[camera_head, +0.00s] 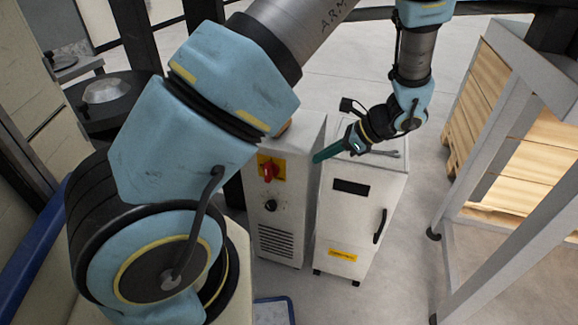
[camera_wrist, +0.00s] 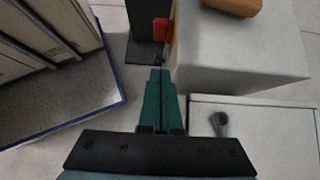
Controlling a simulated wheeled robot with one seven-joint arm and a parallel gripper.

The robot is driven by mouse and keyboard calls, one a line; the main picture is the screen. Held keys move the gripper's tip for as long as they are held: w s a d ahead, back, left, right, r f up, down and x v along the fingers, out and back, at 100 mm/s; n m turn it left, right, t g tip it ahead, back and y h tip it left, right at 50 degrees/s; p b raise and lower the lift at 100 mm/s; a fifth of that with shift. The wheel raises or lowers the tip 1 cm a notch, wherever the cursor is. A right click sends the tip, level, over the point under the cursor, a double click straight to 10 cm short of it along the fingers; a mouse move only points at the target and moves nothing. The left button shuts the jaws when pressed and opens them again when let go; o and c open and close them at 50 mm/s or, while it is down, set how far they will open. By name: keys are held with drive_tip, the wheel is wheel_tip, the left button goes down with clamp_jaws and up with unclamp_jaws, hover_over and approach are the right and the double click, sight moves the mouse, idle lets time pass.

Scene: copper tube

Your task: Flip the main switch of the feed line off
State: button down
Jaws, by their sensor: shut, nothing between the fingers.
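The main switch (camera_head: 268,171) is a red rotary handle on a yellow plate (camera_head: 279,161), on the front of a white cabinet (camera_head: 285,225). Its on or off position is too small to tell. In the wrist view, the red switch (camera_wrist: 161,29) sticks out from the cabinet's side face, ahead of the fingertips. My gripper (camera_head: 317,158) has green fingers and is shut and empty. In the head view its tips are right of the switch, near the cabinet's upper edge. In the wrist view the closed fingers (camera_wrist: 160,72) point toward the switch, with a gap between.
A black knob (camera_head: 270,206) sits below the switch. A second white cabinet (camera_head: 350,225) stands close on the right, with a grey tool (camera_head: 383,153) on top. A brown object (camera_wrist: 235,6) lies on the switch cabinet. Wooden crates (camera_head: 490,130) stand far right. Floor before the cabinets looks clear.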

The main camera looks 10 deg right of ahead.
sight(271, 172)
drive_tip(key=x, duration=1)
drive_tip(key=shift+a+f, duration=0.15)
drive_tip(key=shift+a, duration=0.1)
drive_tip(key=shift+w+a+r, duration=0.1)
drive_tip(key=shift+w+a, duration=0.15)
drive_tip(key=shift+a, duration=0.3)
drive_tip(key=shift+w+a+r, duration=0.1)
drive_tip(key=shift+w+a, duration=0.2)
drive_tip(key=shift+a, duration=0.25)
drive_tip(key=shift+w+a, duration=0.3)
drive_tip(key=shift+a, duration=0.3)
drive_tip(key=shift+p, duration=0.3)
drive_tip(key=shift+w+r, duration=0.1)
drive_tip(key=shift+p, duration=0.4)
